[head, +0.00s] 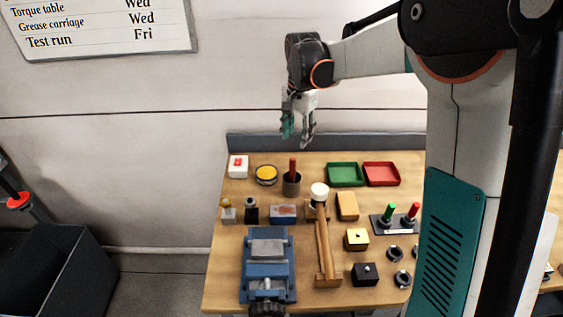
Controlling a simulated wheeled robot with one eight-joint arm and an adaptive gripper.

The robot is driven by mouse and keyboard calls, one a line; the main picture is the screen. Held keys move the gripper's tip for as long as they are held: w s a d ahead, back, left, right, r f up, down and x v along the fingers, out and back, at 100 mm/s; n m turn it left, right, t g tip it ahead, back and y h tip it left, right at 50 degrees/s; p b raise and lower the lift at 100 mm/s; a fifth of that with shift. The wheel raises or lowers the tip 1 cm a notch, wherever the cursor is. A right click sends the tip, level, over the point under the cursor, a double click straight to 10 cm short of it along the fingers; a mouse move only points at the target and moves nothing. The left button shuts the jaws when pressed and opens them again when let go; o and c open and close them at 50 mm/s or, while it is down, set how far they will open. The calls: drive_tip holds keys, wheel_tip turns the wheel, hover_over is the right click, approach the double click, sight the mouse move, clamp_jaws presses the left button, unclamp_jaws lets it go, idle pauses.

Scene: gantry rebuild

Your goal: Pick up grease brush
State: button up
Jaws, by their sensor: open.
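A red handle (293,166) stands upright in a small dark pot (291,186) at the back of the workbench; it looks like the grease brush, with its lower end hidden inside the pot. My gripper (297,137) is open and empty, pointing down, high near the bench's back edge. In the picture it is just above the red handle, clearly apart from it.
The workbench (218,272) carries a yellow round tin (266,174), a white box with a red mark (238,166), green (344,173) and red (381,173) trays, a mallet (323,240) and a blue vise (268,265). A dark bin (60,270) stands left.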

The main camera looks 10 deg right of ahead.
sight(293, 168)
drive_tip(key=shift+m+g, duration=0.4)
drive_tip(key=shift+m, duration=0.2)
drive_tip(key=w+f, duration=0.3)
drive_tip(key=shift+w+a+f, duration=0.1)
drive_tip(key=shift+a, duration=0.2)
wheel_tip(293, 168, down, 8)
drive_tip(key=shift+f+b, duration=0.1)
drive_tip(key=shift+b, duration=0.3)
drive_tip(key=shift+d+f+b, duration=0.2)
drive_tip(key=shift+f+b, duration=0.4)
drive_tip(key=shift+f, duration=2.1)
drive_tip(key=shift+s, duration=0.2)
clamp_jaws()
